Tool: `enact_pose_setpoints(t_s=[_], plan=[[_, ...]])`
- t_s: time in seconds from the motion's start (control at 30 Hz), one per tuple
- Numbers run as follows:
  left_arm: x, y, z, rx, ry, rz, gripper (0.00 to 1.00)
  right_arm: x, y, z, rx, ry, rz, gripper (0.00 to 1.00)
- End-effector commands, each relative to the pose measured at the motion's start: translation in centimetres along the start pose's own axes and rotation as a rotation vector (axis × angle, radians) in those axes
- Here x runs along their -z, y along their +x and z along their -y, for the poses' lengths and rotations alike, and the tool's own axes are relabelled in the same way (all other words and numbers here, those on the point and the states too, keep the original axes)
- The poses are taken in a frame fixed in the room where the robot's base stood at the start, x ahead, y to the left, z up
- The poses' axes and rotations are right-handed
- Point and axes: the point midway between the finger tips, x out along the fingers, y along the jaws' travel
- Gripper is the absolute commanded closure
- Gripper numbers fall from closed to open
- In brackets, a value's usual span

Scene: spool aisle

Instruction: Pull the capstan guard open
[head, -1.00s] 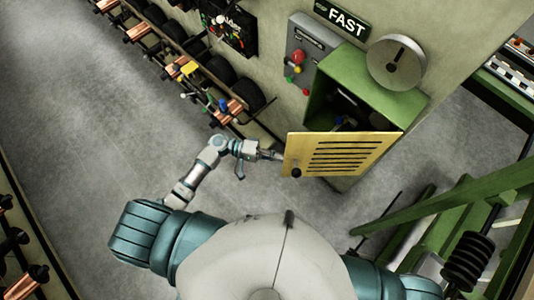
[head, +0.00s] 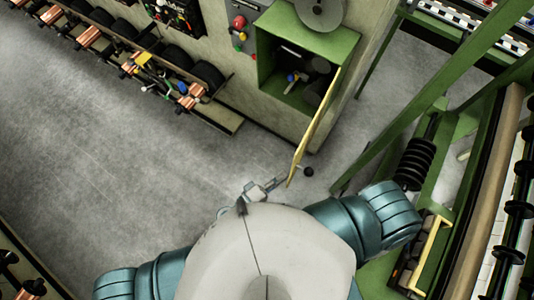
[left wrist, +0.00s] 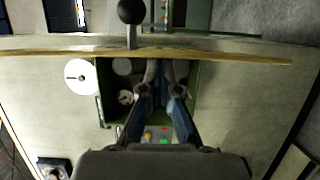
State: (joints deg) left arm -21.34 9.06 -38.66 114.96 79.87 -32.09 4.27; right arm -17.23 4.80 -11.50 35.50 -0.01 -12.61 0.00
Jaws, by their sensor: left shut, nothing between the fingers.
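The capstan guard (head: 316,126) is a yellow panel hinged on a green box (head: 345,45) on the wall. It stands swung out, nearly edge-on in the head view, with the box's front open. Its black knob (head: 308,171) sticks out on the right near the free end. My left gripper (head: 279,183) is shut and empty, just left of the guard's free end. In the left wrist view the guard (left wrist: 230,57) crosses as a thin strip beyond my fingers (left wrist: 166,68); I cannot tell whether they touch it. My right gripper is out of view.
A grey panel (head: 243,12) with a red button and lamps is left of the box. A rack with copper spools (head: 190,97) runs along the left wall. Green framework (head: 410,95) and a black coil (head: 414,163) stand at right. Open floor (head: 110,150) is at left.

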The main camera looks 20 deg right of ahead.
Motion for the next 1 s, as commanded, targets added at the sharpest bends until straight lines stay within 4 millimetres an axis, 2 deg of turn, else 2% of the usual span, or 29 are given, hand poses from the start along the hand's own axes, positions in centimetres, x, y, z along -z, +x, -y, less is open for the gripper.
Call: enact_pose_setpoints(t_s=[0.1, 0.33, 0.53, 1.0], plan=[[-1.6, 0.6, 0.1, 0.0, -0.002, 0.005, 1.0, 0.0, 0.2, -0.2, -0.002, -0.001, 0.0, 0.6], [-3.1, 1.6, 0.1, 0.004, 0.002, 0.006, 1.0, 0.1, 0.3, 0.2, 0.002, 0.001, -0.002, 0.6], [-3.4, 1.8, 0.1, 0.004, 0.002, 0.005, 1.0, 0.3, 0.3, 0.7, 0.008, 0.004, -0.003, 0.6], [-2.7, 1.9, 0.2, 0.003, 0.004, 0.0, 1.0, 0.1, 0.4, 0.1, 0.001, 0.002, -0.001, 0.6]])
